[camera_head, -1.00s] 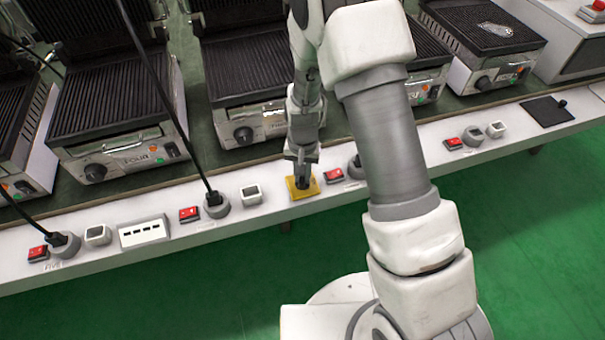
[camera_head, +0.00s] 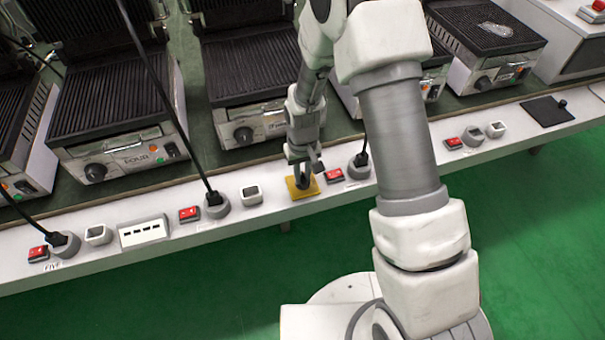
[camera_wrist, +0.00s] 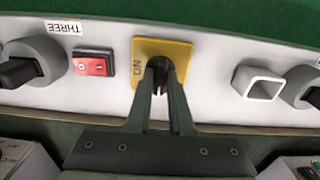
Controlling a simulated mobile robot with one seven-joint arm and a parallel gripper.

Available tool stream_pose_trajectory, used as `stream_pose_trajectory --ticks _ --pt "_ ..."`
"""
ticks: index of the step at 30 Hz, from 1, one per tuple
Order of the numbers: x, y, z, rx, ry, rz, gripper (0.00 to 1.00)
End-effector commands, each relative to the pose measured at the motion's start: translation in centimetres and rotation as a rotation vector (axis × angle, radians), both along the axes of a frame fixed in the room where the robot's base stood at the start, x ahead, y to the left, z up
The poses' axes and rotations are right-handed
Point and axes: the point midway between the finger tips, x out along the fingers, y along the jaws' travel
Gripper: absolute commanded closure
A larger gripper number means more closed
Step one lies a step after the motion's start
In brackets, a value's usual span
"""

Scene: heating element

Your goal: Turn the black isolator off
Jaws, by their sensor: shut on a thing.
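The black isolator (camera_wrist: 159,84) is on a yellow plate (camera_wrist: 179,47) fixed to the white panel strip. In the wrist view the plate carries the word ON at its left side. My gripper (camera_wrist: 160,72) is at the plate, its two fingertips closed around the black isolator. The fingers hide most of the handle, so its exact angle is unclear. In the head view my gripper (camera_head: 303,176) stands over the yellow plate (camera_head: 293,191) from the grill side of the bench.
A red switch (camera_wrist: 93,64) and a round grey socket with a black plug (camera_wrist: 30,66) sit left of the plate in the wrist view. A square white socket (camera_wrist: 258,84) is to its right. Grills (camera_head: 240,75) line the bench behind the strip.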

Motion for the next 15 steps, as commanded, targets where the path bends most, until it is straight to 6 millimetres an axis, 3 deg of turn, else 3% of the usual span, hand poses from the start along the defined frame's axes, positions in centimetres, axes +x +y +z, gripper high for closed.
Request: stream_pose_trajectory --ticks 8,9,13,15 --pt "0.00 0.02 0.03 0.000 0.000 0.004 1.00" --pt "0.00 0.02 0.03 0.000 0.000 0.004 0.77" --pt "0.00 0.02 0.02 0.000 0.000 0.003 0.53" --pt "0.01 0.01 0.02 0.000 0.000 0.003 0.50"
